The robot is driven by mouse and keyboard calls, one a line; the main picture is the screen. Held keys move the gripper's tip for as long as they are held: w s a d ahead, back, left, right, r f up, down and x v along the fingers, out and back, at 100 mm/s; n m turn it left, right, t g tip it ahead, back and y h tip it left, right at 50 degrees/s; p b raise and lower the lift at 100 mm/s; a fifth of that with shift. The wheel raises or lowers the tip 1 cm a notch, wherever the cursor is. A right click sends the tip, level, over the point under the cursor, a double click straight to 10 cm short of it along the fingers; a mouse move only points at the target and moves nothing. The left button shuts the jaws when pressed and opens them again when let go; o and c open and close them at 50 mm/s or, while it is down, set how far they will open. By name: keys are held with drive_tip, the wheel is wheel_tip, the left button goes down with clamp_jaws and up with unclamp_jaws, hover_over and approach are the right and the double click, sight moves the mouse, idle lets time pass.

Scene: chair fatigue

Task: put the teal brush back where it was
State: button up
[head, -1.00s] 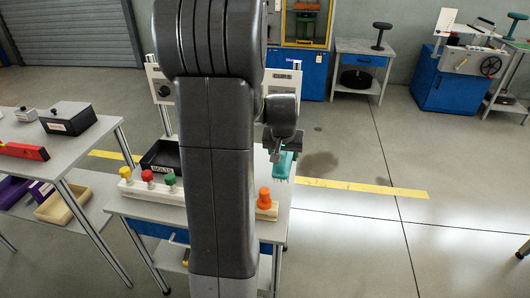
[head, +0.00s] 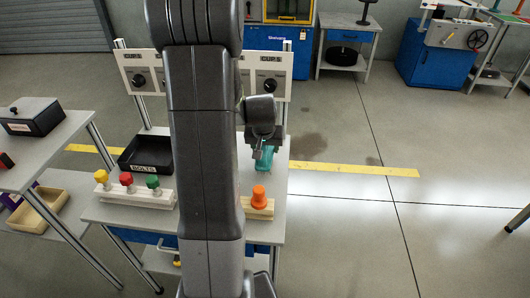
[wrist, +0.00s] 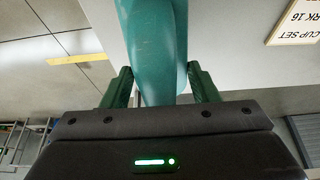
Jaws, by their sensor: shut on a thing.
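The teal brush (head: 265,158) is in my gripper (head: 262,147), over the right part of the grey workbench (head: 225,220), behind the orange peg. In the wrist view the brush's smooth teal handle (wrist: 152,45) passes between the two dark green fingers of my gripper (wrist: 161,84), which are shut on it. I cannot tell from these views whether the brush touches the bench top. My arm hides the middle of the bench.
A black bolts tray (head: 145,168) stands at the bench's left. In front are a block with yellow, red and green knobs (head: 127,192) and an orange peg (head: 259,193) on a wooden base. An upright panel (head: 264,75) stands at the back. A card (wrist: 294,22) shows in the wrist view.

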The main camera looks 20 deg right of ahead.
wheel_tip(320, 180, down, 2)
drive_tip(key=shift+f, duration=0.1)
drive_tip(key=o, duration=0.5)
drive_tip(key=shift+f, duration=0.15)
drive_tip(key=o, duration=0.5)
drive_tip(key=shift+c, duration=0.2)
drive_tip(key=shift+r, duration=0.75)
drive_tip(key=p+v, duration=0.1)
drive_tip(key=v, duration=1)
drive_tip(key=shift+s, duration=0.1)
